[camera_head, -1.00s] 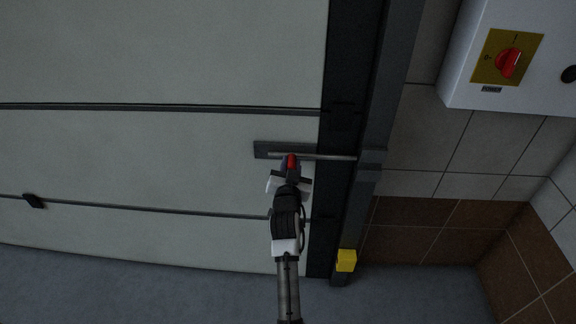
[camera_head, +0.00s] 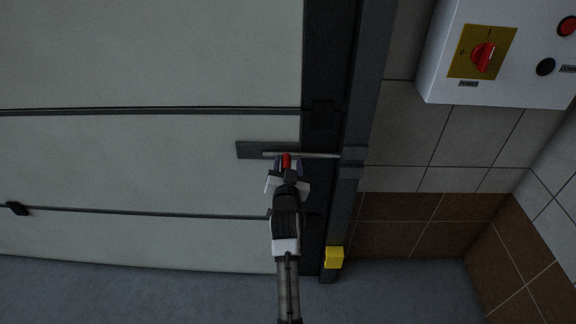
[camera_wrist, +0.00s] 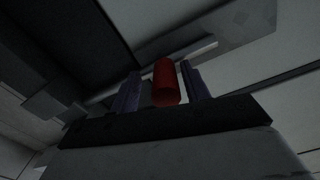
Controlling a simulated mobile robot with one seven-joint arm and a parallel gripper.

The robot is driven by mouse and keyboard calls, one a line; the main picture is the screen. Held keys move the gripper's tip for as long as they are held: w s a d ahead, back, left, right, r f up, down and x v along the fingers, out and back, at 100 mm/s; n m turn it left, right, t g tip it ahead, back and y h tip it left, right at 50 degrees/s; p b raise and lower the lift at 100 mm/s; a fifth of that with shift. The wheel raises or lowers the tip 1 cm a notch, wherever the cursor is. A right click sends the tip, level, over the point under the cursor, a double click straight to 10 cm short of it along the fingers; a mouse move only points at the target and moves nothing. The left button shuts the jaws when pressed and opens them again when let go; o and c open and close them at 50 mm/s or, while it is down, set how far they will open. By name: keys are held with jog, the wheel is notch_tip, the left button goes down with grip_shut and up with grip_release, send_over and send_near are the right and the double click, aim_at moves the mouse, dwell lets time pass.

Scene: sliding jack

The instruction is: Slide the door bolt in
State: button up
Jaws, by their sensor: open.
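The door bolt is a thin grey rod (camera_head: 318,155) on a dark grey plate (camera_head: 250,150) on the pale door. Its right end reaches the dark door post. Its red handle (camera_head: 286,160) sticks out toward me. My gripper (camera_head: 287,174) is at the handle. In the wrist view, the red handle (camera_wrist: 167,84) stands between the two fingers of my open gripper (camera_wrist: 161,84), with the rod (camera_wrist: 205,51) behind it. Whether a finger touches the handle is hard to tell. My gripper hides part of the plate and rod in the head view.
A white control box (camera_head: 500,50) with a red switch hangs on the tiled wall at upper right. A yellow block (camera_head: 334,257) sits low on the post (camera_head: 352,185). The floor (camera_head: 130,290) below the door looks clear.

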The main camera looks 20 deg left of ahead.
jog(key=b+v, duration=0.3)
jog(key=v, duration=1)
jog(key=shift+s, duration=0.4)
jog(key=shift+d, duration=0.1)
